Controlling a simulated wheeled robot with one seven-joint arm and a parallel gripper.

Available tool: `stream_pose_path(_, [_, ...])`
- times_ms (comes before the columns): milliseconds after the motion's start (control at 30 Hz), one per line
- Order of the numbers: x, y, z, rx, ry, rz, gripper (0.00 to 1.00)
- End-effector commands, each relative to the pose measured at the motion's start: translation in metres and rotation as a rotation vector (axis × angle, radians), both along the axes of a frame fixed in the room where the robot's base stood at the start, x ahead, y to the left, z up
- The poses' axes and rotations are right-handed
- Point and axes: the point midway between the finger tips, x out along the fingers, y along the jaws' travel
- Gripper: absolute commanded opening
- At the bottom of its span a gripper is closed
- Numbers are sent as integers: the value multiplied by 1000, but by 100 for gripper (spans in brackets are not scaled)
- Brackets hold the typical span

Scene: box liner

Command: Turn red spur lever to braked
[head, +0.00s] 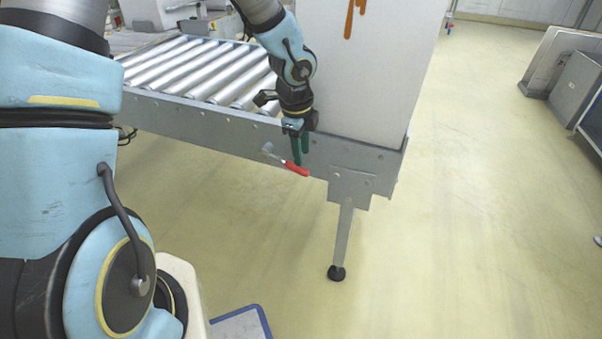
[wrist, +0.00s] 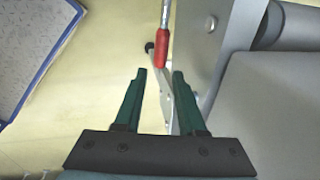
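The red spur lever (head: 295,168) is on the side rail of the roller conveyor; its metal arm comes off a pivot on the rail and its red grip slants down to the right. In the wrist view the red grip (wrist: 162,49) lies just beyond the fingertips, roughly in line with the gap between them. My gripper (head: 301,157) has green fingers pointing down beside the rail, close to the red grip. The head view does not show clearly whether a finger touches the grip.
The roller conveyor (head: 235,117) has a grey side rail and a leg (head: 341,235) near its right end. A large white box (head: 375,75) stands on that end. A blue-edged panel (head: 240,324) lies low in front.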

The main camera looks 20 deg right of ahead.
Motion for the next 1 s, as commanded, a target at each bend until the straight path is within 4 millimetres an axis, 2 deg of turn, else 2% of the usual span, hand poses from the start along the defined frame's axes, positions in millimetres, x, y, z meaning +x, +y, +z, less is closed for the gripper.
stream_pose_path(33, [0,-2,-15,1,2,-2,40])
stream_pose_path(100, [2,-3,-27,1,2,-1,40])
stream_pose_path(300, [6,-7,-51,-1,1,0,40])
stream_pose_path(467, [7,-8,-59,0,0,2,40])
stream_pose_path(733, [8,-8,-59,0,0,3,40])
stream_pose_path(1000, [7,-8,-59,0,0,3,10])
